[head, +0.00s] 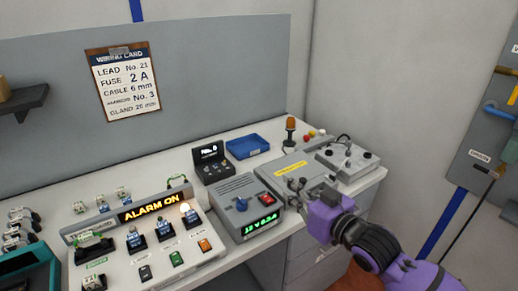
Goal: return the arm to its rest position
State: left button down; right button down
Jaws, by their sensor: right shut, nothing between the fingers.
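My right gripper (299,188) is in the head view, at the right end of the bench. Its purple arm comes in from the lower right. Its fingers are shut with nothing between them. They show in front of a grey box with a yellow label (290,169); I cannot tell whether they touch it. My left gripper is not in view.
A power supply (246,208) with a green display stands left of the gripper. An alarm panel (150,207) reads "ALARM ON". A blue tray (247,146) and an orange beacon (291,124) stand behind. A wiring card (128,86) hangs on the back panel.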

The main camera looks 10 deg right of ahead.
jog(key=s+d+f+g+h, duration=0.15)
jog(key=s+f, duration=0.25)
jog(key=f, duration=0.6)
jog(key=s+d+f+g+h, duration=0.1)
jog(key=s+f+h, duration=0.15)
jog(key=f, duration=0.65)
jog(key=s+a+f+m+g, duration=0.1)
jog(key=s+a+f+g, duration=0.1)
jog(key=s+f, duration=0.7)
jog(key=s+a+f+m+g+h, duration=0.1)
jog(key=s+a+f+m+g, duration=0.1)
jog(key=s+f, duration=0.7)
jog(key=s, duration=0.4)
jog(key=shift+s+m, duration=0.3)
jog(key=shift+s, duration=0.1)
